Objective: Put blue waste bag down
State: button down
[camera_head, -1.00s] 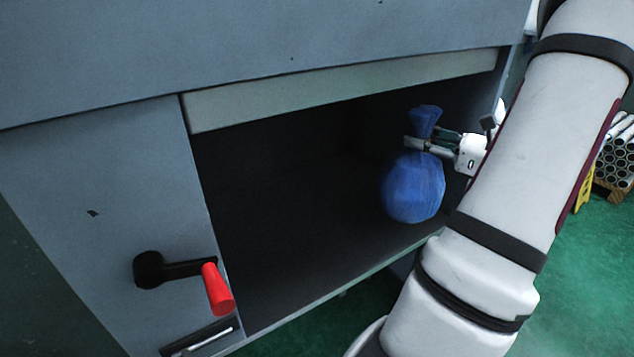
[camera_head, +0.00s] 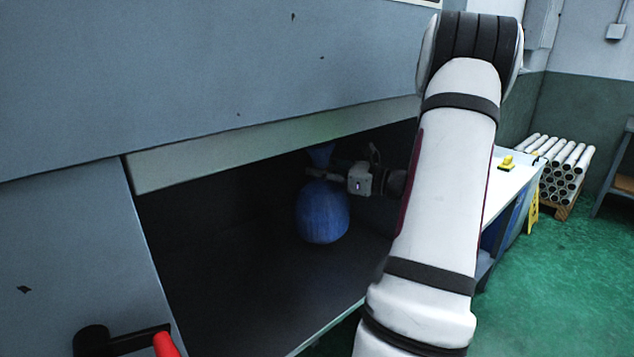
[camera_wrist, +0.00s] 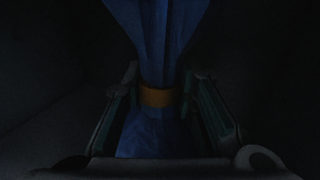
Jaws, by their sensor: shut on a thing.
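The blue waste bag (camera_head: 323,212) is inside the dark opening of the grey machine (camera_head: 240,75) in the head view. It hangs upright, its round body below and its gathered top above. My gripper (camera_head: 322,174) is shut on the bag's neck from the right. In the wrist view the bag (camera_wrist: 160,35) shows dimly, with an orange band (camera_wrist: 157,97) around its neck between my two fingers (camera_wrist: 158,105). I cannot tell whether the bag's underside touches the compartment floor (camera_head: 250,290).
A red-handled crank (camera_head: 165,345) is at the lower left of the machine. The opening's upper lip (camera_head: 270,150) runs just above the bag. To the right are a white-topped table (camera_head: 510,180), a yellow item (camera_head: 507,163) and stacked pipes (camera_head: 565,165).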

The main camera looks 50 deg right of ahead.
jog(key=shift+w, duration=0.6)
jog(key=shift+f, duration=1.9)
jog(key=c, duration=1.3)
grip_release()
send_near(317, 181)
jog(key=shift+s+d+f, duration=0.15)
jog(key=shift+d+f, duration=0.15)
jog(key=shift+d, duration=0.25)
jog(key=shift+s+d+f, duration=0.2)
jog(key=shift+d+f, duration=0.05)
jog(key=shift+d, duration=0.3)
